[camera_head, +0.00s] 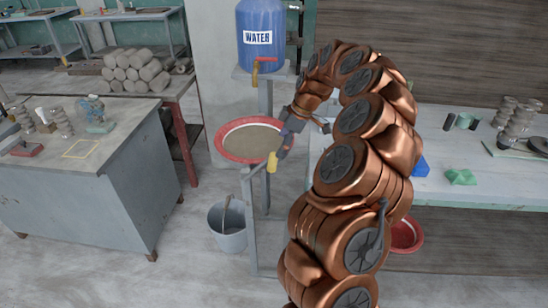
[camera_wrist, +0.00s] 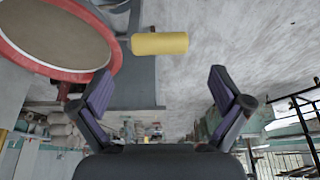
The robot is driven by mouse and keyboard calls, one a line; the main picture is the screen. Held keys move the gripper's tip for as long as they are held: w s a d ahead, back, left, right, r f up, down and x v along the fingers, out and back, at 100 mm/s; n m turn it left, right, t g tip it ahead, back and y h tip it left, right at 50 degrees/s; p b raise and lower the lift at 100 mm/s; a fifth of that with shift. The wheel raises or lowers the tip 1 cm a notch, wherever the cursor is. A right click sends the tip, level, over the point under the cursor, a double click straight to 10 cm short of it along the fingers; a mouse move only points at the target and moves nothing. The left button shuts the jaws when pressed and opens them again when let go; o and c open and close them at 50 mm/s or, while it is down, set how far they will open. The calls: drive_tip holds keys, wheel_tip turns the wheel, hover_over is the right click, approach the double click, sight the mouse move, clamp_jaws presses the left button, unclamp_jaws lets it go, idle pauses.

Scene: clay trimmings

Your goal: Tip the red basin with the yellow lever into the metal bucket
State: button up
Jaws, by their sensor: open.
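The red basin (camera_head: 224,146), filled with a grey-brown mass, sits level on a grey stand below the water tank. Its rim also shows at the upper left of the wrist view (camera_wrist: 50,70). The yellow lever (camera_head: 271,162) sticks out at the basin's right front side. In the wrist view the lever (camera_wrist: 159,43) lies crosswise ahead of my fingertips, with a gap between. My gripper (camera_wrist: 159,76) is open and empty. In the head view it is close beside the lever, partly hidden by my arm.
A blue water tank (camera_head: 261,22) with a red-and-yellow tap is above the basin. A grey workbench (camera_head: 75,160) stands left. A long table (camera_head: 470,185) with green and grey pieces is right. A second red basin (camera_head: 411,240) is partly hidden behind my arm.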

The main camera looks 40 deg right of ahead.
sight(273, 160)
drive_tip(key=p+x, duration=0.1)
drive_tip(key=x, duration=0.5)
drive_tip(key=shift+w+a+p, duration=0.1)
drive_tip(key=shift+p, duration=0.2)
drive_tip(key=shift+a+f, duration=0.15)
drive_tip(key=shift+f, duration=0.05)
drive_tip(key=c, duration=1.5)
